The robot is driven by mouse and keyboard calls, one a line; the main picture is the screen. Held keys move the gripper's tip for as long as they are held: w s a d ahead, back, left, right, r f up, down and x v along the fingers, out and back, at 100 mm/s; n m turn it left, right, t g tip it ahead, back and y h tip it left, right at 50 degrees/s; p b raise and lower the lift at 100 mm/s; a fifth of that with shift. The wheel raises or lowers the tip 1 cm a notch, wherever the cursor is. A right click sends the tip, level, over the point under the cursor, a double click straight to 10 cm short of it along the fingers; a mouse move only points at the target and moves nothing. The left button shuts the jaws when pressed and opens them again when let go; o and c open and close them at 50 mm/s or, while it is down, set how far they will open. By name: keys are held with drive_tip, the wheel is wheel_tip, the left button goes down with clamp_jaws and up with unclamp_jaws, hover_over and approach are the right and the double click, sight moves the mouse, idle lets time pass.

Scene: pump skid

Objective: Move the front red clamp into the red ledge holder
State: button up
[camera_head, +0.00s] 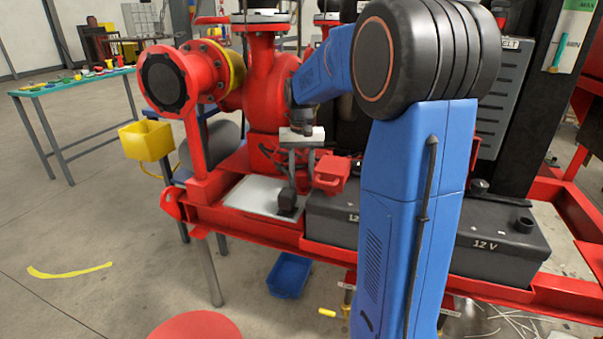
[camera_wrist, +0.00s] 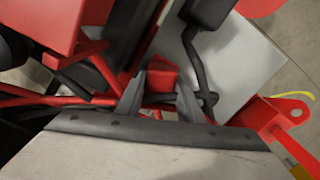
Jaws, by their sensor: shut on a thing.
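My gripper (camera_head: 301,168) hangs above the skid, pointing down, in front of the red pump. In the wrist view its two dark fingers (camera_wrist: 159,85) close on a small red piece, which I take as the red clamp (camera_wrist: 163,78). In the head view the clamp is too small and covered to make out clearly. The red ledge holder (camera_head: 330,171), a small red box, is just right of the fingers; it seems to be the red box (camera_wrist: 40,22) at the upper left of the wrist view. The clamp is apart from it.
A black clamp-like piece (camera_head: 288,205) stands on the silver plate (camera_head: 250,194), below the fingers. Black 12 V batteries (camera_head: 335,222) sit right of it. The red pump (camera_head: 262,85) rises close behind. A yellow bin (camera_head: 146,141) hangs at the left; a blue bin (camera_head: 289,275) is below.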

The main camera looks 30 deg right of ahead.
drive_tip(key=o, duration=1.4)
drive_tip(key=shift+c, duration=0.2)
drive_tip(key=shift+r, duration=0.1)
wheel_tip(320, 180, up, 17)
